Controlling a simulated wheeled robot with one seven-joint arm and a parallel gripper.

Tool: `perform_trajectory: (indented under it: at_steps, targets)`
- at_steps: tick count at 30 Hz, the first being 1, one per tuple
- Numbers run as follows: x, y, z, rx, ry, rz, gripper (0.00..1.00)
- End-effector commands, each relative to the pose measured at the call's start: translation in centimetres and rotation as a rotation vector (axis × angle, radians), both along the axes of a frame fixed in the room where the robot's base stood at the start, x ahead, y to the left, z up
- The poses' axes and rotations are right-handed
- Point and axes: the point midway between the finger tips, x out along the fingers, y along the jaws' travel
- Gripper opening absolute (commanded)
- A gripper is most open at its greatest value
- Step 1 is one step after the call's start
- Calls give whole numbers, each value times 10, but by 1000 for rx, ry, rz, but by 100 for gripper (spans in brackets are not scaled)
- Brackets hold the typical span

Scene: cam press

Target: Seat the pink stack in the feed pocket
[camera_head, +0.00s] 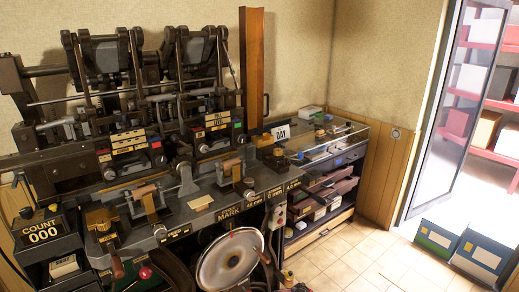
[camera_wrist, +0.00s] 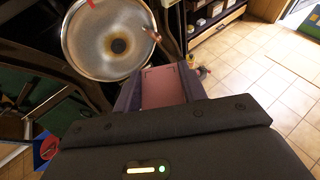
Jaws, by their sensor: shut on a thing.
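The pink stack (camera_wrist: 165,92) shows in the wrist view as a flat pink block. My gripper (camera_wrist: 161,80) is shut on it, with one finger along each side. The stack's far end points toward a large round metal wheel. In the head view I cannot make out the stack. The cam press (camera_head: 190,160) fills the left and middle of the head view, with a bench holding several small fixtures and wooden blocks. I cannot tell which opening on it is the feed pocket.
The round metal wheel (camera_head: 228,262) stands low in front of the bench; in the wrist view it is at upper left (camera_wrist: 108,38). A glass-topped cabinet (camera_head: 325,140) stands at right.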

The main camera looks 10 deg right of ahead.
Motion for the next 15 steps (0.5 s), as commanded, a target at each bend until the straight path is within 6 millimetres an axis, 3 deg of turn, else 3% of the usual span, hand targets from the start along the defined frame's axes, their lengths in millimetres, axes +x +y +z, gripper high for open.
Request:
perform_trajectory:
  at_steps: [11,15]
  targets:
    - [0,1,0,0,-1,2,16]
    - [-6,2,-17,0,3,6,16]
